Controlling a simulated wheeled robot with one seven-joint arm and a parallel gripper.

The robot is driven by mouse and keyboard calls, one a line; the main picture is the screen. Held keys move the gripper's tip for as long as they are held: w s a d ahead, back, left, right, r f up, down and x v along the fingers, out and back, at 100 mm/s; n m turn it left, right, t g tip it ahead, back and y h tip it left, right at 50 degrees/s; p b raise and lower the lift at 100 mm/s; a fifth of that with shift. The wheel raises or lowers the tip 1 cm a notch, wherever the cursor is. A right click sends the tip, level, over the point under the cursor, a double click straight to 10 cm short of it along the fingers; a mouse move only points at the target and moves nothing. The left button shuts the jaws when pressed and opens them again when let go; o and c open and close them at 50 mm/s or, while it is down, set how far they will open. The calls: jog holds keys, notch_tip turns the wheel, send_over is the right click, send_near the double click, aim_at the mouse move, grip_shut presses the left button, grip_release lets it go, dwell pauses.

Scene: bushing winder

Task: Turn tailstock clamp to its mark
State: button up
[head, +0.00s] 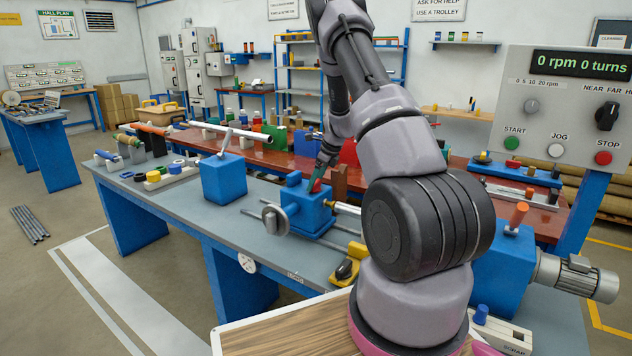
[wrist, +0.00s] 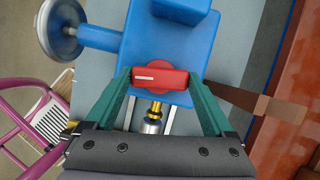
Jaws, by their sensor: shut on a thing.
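The tailstock is a blue block (head: 302,214) on the grey bench, with a round grey handwheel (head: 275,219) on its left side. It also fills the top of the wrist view (wrist: 172,45). The tailstock clamp is a red bar (wrist: 168,84) with a short white line on it, lying crosswise on top of the block. My gripper (wrist: 160,77) has its green fingers at both ends of the red bar and is shut on it. In the head view my gripper (head: 323,172) reaches down onto the block. I cannot make out a separate mark on the block.
A brass and steel centre (wrist: 154,118) points out from the tailstock. A brown upright piece (wrist: 265,103) stands close on the right. A blue block (head: 223,180) stands left on the bench. The control panel (head: 566,115) reads 0 rpm, 0 turns.

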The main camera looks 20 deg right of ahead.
jog(key=n, duration=0.2)
jog(key=n+g+y, duration=0.1)
jog(key=n, duration=0.1)
jog(key=shift+w+d+n, duration=0.15)
jog(key=shift+n, duration=0.15)
jog(key=n+g, duration=0.1)
jog(key=n, duration=0.2)
jog(key=shift+w+n+g+y, duration=0.1)
jog(key=shift+n+g+y, duration=0.2)
jog(key=shift+g, duration=0.1)
jog(key=n+g, duration=0.1)
jog(key=n, duration=0.2)
jog(key=shift+w+n, duration=0.1)
jog(key=shift+n, duration=0.2)
jog(key=n+g, duration=0.1)
jog(key=n, duration=0.3)
jog(key=shift+g+h, duration=0.4)
jog(key=shift+n, duration=0.3)
jog(key=o, duration=1.1)
jog(key=v, duration=1)
jog(key=shift+w+r, duration=0.25)
jog(key=shift+r, duration=0.15)
